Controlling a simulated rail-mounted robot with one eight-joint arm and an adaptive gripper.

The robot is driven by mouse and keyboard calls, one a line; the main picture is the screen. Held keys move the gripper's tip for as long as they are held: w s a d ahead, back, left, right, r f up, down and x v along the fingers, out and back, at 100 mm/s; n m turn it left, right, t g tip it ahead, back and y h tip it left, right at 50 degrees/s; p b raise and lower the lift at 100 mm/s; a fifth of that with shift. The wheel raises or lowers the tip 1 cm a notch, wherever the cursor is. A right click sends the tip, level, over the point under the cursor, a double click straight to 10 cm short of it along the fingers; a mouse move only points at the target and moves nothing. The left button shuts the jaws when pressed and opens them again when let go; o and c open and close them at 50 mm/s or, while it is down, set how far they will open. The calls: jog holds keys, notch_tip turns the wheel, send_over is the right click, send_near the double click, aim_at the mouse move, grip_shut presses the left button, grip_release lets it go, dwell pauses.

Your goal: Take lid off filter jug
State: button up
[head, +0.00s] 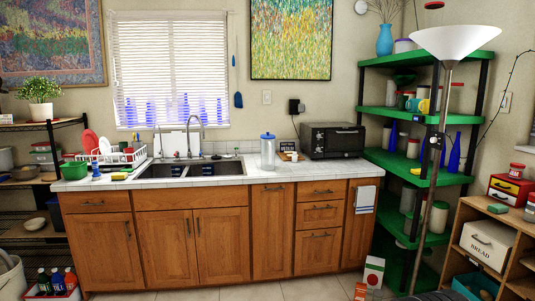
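A clear jug (268,156) stands upright on the white tiled counter, right of the sink, and looks like the filter jug. Its blue lid (267,136) sits on top of it. The jug's handle and spout are too small to make out. My gripper is not in this view, so its place relative to the jug does not show.
A dark toaster oven (333,141) stands right of the jug, with a small dark item (289,150) between them. The double sink (200,169) and faucet are to the left. A floor lamp (441,130) stands before green shelves (427,180) on the right.

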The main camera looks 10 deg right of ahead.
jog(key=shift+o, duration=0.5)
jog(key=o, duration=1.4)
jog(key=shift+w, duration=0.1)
